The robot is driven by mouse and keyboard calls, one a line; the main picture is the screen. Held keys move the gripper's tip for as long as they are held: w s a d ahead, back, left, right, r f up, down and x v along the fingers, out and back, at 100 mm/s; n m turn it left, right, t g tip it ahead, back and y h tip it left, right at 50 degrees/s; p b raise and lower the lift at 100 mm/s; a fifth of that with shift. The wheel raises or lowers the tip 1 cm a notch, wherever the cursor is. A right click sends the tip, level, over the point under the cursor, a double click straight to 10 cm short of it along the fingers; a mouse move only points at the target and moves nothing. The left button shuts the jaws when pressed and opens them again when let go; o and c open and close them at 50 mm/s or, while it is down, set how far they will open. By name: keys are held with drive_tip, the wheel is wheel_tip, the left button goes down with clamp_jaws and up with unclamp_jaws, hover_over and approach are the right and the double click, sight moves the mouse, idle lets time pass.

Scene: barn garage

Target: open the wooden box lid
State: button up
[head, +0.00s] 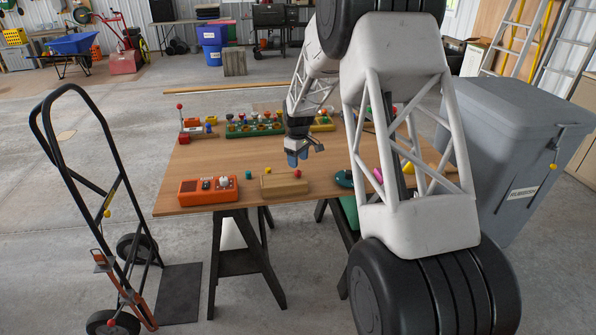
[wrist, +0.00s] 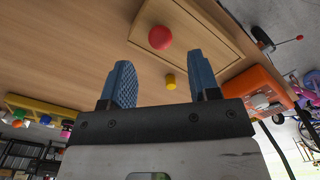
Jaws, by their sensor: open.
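The wooden box (head: 283,187) sits near the front edge of the table, a low light-brown block with its lid down. It also shows in the wrist view (wrist: 205,32), where the lid looks like a flat panel with a raised outline. A red round knob (head: 297,174) is on the lid; it also shows in the wrist view (wrist: 160,38). My gripper (head: 298,158) is above the table, beyond the box and apart from it. Its two blue fingers (wrist: 160,75) are apart with nothing held between them. In the wrist view the knob shows beyond the fingertips.
A small yellow peg (wrist: 170,82) is near the box. An orange box with buttons (head: 208,190) stands left of it, and a teal round thing (head: 344,179) to its right. The wooden tabletop (head: 225,160) is clear mid-left.

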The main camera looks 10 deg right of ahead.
sight(284, 176)
drive_tip(key=shift+f, duration=2.65)
drive_tip(key=shift+d, duration=0.1)
clamp_jaws()
